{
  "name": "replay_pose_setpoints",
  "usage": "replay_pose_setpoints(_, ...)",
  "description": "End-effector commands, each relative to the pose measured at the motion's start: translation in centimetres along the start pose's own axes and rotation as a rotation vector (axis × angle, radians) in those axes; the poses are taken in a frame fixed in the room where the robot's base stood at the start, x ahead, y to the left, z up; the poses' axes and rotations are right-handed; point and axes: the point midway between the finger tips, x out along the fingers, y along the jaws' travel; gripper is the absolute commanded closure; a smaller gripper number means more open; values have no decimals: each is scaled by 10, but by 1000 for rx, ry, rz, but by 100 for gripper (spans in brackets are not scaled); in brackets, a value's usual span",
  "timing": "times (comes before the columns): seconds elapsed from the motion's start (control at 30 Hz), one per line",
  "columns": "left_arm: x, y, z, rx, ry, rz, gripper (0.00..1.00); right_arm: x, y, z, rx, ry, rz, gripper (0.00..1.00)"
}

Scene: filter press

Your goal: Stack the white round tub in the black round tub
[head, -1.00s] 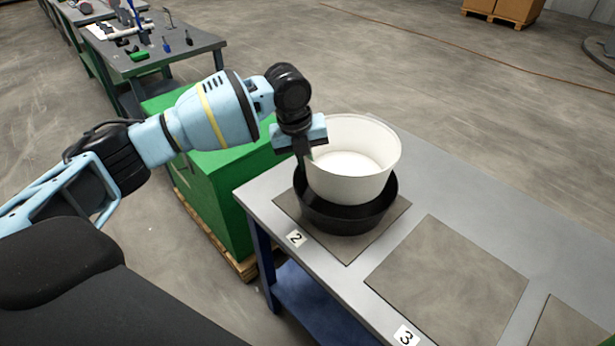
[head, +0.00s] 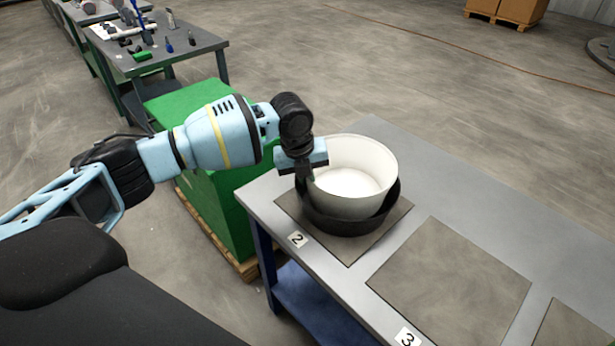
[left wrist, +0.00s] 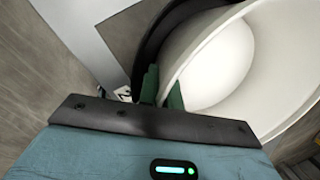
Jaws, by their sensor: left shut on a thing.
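The white round tub (head: 352,183) sits low inside the black round tub (head: 347,224), with its upper wall standing above the black rim. The black tub rests on the brown mat marked 2. My left gripper (head: 308,178) points down at the near left side of the white tub and is shut on its wall. In the left wrist view the green fingertips (left wrist: 162,88) straddle the rim of the white tub (left wrist: 222,70), with the black tub (left wrist: 150,48) just beyond. Whether the white tub touches the black tub's bottom is hidden. My right gripper is not in view.
The grey table (head: 395,142) carries an empty mat (head: 450,280) marked 3 and part of another mat at the lower right. A green box (head: 215,205) on a pallet stands left of the table. A tool table (head: 165,58) is farther back.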

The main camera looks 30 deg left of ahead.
Motion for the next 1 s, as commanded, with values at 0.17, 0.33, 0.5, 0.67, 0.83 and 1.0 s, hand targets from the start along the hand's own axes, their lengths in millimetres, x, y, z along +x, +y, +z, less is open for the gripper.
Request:
replay_pose_setpoints(0.17, 4, 0, 0, 0, 0, -3, 100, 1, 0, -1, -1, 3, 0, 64)
replay_pose_setpoints(0.33, 5, 1, -1, 0, 0, 0, 89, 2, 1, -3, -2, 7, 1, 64)
replay_pose_setpoints(0.5, 5, 1, -1, 0, 0, -1, 85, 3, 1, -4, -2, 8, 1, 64)
replay_pose_setpoints(0.67, 4, 0, 0, 0, 0, -1, 85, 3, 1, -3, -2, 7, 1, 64)
replay_pose_setpoints(0.83, -10, -3, 2, 0, -2, -4, 85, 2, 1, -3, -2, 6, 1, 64)
replay_pose_setpoints(1.0, -43, -2, 2, 0, -4, -5, 85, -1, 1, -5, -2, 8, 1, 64)
